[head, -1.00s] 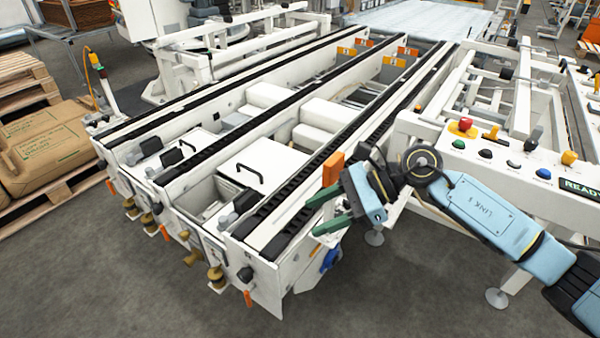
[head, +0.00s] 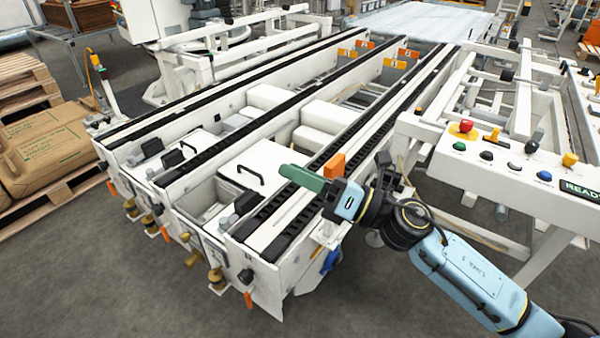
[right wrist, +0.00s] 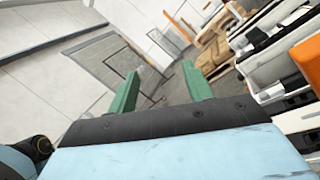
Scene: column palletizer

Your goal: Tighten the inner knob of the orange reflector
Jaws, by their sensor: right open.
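An orange reflector block (head: 334,166) stands on the near part of the right conveyor rail (head: 372,125). In the right wrist view a large orange surface (right wrist: 308,62) at the right edge looks like the same block. No knob on the reflector can be made out clearly. My right gripper (head: 290,173) has green fingers pointing left over the rail, just in front of the reflector in the picture. One finger largely covers the other there. In the right wrist view the gripper (right wrist: 160,86) is open, with nothing between its fingers. My left gripper is out of view.
A control panel (head: 500,165) with coloured buttons stands at the right. A white lid with a black handle (head: 252,176) lies between the rails. Brass-coloured knobs (head: 193,258) and small orange tabs line the front end. Sacks on pallets (head: 50,150) stand at the left.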

